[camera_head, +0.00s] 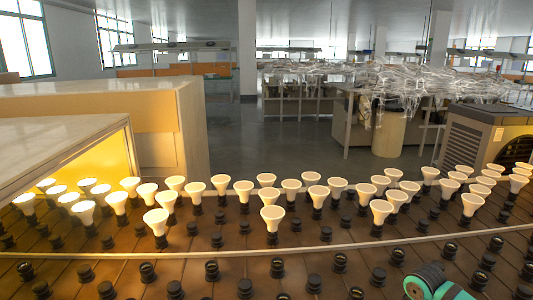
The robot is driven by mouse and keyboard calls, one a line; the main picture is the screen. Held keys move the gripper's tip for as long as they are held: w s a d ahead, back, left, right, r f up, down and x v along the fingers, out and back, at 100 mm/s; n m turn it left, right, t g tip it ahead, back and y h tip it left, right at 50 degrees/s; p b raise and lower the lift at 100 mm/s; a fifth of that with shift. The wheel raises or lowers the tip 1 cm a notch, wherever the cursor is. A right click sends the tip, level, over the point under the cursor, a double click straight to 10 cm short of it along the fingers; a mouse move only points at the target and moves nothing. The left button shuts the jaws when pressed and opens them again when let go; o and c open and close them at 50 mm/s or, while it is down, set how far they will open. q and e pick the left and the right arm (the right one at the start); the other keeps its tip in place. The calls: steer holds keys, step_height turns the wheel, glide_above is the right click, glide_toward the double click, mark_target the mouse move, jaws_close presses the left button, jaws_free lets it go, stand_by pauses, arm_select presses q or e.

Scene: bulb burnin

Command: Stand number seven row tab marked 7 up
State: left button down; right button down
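No row tab marked 7 can be made out in the head view. The burn-in rack (330,244) stretches across the front, with rows of dark sockets and a thin pale rail. Many sockets hold white reflector bulbs, such as one bulb (272,217) near the middle. The sockets in front of the rail, such as one (277,268), are empty. A teal and dark rounded piece, which looks like part of my arm, shows at the bottom right. Neither gripper's fingers show.
A large pale box-like bench (190,130) stands behind the rack at the left, beside a warm-lit enclosure (110,160). A dark vented machine (480,136) stands at the right. Tables with clear plastic wrapping (425,85) stand farther back. Open grey floor (285,150) lies between.

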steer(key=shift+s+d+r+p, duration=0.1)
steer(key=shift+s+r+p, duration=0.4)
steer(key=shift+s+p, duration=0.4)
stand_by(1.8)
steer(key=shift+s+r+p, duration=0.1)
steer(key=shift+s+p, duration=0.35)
steer(key=shift+p, duration=0.05)
stand_by(0.8)
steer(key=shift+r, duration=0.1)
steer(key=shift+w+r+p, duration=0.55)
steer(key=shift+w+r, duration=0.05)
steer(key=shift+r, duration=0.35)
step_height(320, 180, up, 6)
steer(key=p, duration=0.4)
steer(key=shift+p, duration=0.35)
